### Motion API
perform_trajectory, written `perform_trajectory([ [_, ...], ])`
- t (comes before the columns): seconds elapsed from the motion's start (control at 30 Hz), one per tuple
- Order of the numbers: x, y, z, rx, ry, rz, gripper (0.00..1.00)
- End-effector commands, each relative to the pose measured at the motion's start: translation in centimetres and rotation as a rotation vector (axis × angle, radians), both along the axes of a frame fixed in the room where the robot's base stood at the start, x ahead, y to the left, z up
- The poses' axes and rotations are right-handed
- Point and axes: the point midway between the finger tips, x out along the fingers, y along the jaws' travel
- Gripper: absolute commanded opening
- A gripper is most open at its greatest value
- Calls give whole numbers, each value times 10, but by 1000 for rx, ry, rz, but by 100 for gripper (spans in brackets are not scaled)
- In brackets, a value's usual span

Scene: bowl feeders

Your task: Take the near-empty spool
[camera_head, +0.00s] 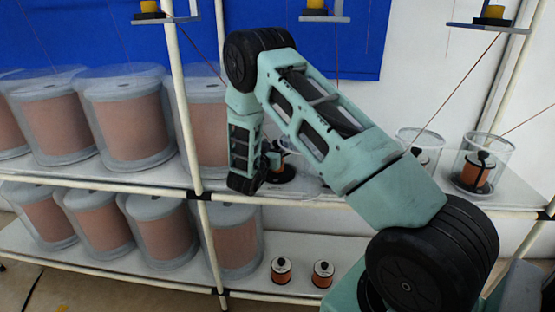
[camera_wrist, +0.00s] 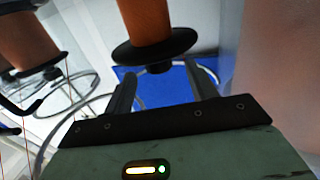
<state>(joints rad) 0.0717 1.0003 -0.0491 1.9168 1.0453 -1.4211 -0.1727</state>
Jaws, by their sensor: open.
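In the wrist view, a copper-wound spool (camera_wrist: 146,20) with a wide black flange (camera_wrist: 155,48) is just beyond the fingertips, its far end cut off by the frame. My gripper (camera_wrist: 160,70) is open, with its two fingers apart and nothing held. In the head view, my gripper (camera_head: 273,156) is at the upper shelf beside a small spool with a black base (camera_head: 284,175), partly hidden by my arm. Another copper spool (camera_head: 473,173) stands in a clear tub (camera_head: 493,155) at right. How much wire each spool holds is hard to tell.
Large copper drums in clear covers (camera_head: 128,115) fill the left of both shelves. Two small spools (camera_head: 281,271) (camera_head: 323,273) stand on the lower shelf. A white upright post (camera_head: 184,100) and shelf rail (camera_head: 100,184) are near my arm. Thin wires run down from overhead guides (camera_head: 318,12).

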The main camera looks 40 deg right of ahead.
Motion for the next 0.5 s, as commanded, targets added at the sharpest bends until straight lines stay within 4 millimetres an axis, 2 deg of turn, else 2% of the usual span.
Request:
perform_trajectory([
  [0.1,6,-19,-1,0,1,-4,57],
  [0.23,14,-31,-2,0,-1,-2,57],
  [0.5,16,-35,-3,1,0,0,57],
])
